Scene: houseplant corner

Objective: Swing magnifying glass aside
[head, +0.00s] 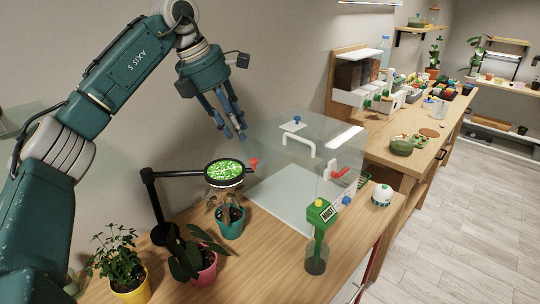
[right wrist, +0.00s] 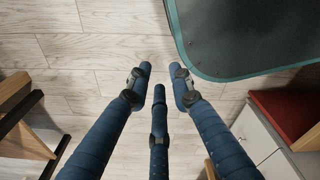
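The magnifying glass (head: 224,172) is a round lens in a dark rim on a black jointed arm (head: 180,173) that rises from a post at the left. Its lens hangs over a teal pot (head: 230,222) with a brownish plant, and green-white foliage shows through it. A red knob (head: 254,162) sticks out at the rim's right side. My left gripper (head: 231,132) is above and behind the lens, pointing down, empty, with its blue fingers apart. My right gripper (right wrist: 160,75) shows only in the right wrist view, open and empty above the floor.
A clear glass case (head: 290,185) with a white handle stands right of the lens. Yellow (head: 132,288) and pink (head: 206,270) pots stand in front. A wooden counter (head: 440,140) lies beyond.

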